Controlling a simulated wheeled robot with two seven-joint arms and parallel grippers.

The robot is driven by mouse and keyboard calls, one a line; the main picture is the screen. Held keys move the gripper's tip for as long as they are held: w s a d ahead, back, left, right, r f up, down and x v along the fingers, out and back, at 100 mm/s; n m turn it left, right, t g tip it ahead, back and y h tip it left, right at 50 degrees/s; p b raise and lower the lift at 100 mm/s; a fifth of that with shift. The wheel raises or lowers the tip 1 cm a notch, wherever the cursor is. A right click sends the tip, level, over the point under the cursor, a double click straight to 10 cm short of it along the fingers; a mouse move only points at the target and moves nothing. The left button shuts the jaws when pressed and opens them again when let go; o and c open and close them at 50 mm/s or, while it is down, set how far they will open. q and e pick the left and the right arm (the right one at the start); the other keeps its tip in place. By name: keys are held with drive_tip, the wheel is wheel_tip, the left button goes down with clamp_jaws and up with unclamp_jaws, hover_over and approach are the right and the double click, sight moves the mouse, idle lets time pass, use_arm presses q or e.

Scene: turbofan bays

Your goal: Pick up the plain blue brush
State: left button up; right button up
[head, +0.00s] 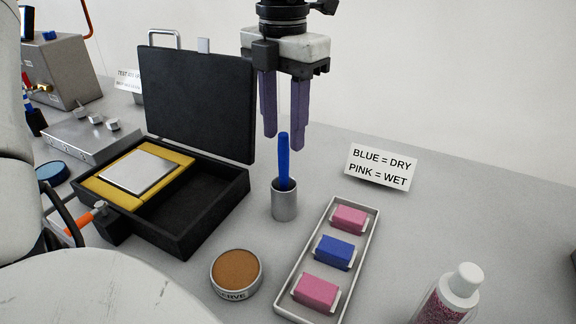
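A plain blue brush (284,160) stands upright in a small grey metal cup (285,204), its lower end hidden inside the cup. My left gripper (284,140) hangs above it with its purple fingers pointing down. The fingers are apart with a clear gap between them, and the gripper is empty. The top of the brush shows at the level of the fingertips, between them in the picture. I cannot tell whether the brush lies between the fingers in depth. My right gripper is not in view.
An open black case (228,192) stands left of the cup. In front are a round brown-topped tin (236,268) and a tray (290,298) of pink and blue blocks. A white-capped bottle (452,296) and a "BLUE = DRY, PINK = WET" sign (381,167) stand to the right.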

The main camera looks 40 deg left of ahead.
sight(283, 158)
use_arm(q)
drive_tip(key=f, duration=0.7)
drive_tip(key=shift+w+a+f+p, duration=0.2)
drive_tip(key=shift+w+a+p, duration=0.15)
drive_tip(key=shift+a, duration=0.05)
drive_tip(key=shift+c, duration=0.3)
clamp_jaws()
